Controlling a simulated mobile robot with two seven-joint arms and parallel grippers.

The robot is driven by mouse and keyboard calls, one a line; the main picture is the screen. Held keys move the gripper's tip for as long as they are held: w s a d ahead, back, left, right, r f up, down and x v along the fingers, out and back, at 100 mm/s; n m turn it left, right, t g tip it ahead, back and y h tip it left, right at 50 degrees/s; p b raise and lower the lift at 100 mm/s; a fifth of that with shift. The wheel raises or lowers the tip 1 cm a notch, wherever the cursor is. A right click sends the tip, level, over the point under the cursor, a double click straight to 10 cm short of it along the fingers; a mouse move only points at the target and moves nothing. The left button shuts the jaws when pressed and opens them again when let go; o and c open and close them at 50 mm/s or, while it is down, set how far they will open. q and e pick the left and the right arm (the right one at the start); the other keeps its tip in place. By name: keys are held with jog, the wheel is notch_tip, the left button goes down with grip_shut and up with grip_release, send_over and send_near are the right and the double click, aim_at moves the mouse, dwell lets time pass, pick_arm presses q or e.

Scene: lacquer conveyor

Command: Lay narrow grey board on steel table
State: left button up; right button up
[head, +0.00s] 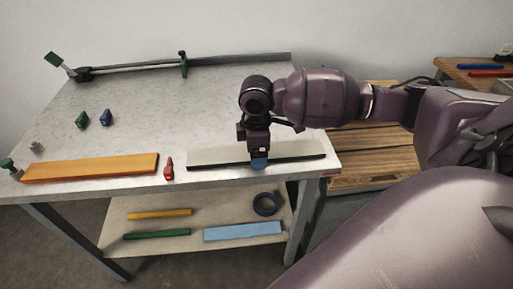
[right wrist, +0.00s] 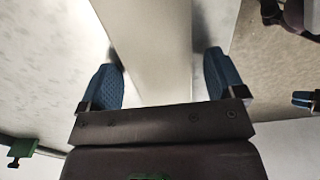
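The narrow grey board (head: 210,157) lies flat along the front right edge of the steel table (head: 150,125), its dark front side facing out. My right gripper (head: 259,163) is over the board, right of its middle, and points down. In the right wrist view the board (right wrist: 150,45) runs between the two blue-padded fingers of the right gripper (right wrist: 162,80). The fingers stand apart, with a gap visible between the board and the right finger. Contact at the left finger is hard to judge. My left gripper does not show in the head view.
An orange board (head: 90,168) and a red clamp (head: 169,169) are left of the grey board. Green (head: 82,119) and blue (head: 106,117) clamps stand farther back. A rail (head: 140,68) spans the back. A lower shelf (head: 190,242) holds boards and tape. A wooden bench (head: 375,160) adjoins right.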

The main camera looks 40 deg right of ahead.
notch_tip(320, 180, up, 12)
jog(key=p, duration=0.3)
jog(key=shift+r, duration=0.15)
dwell(0.7)
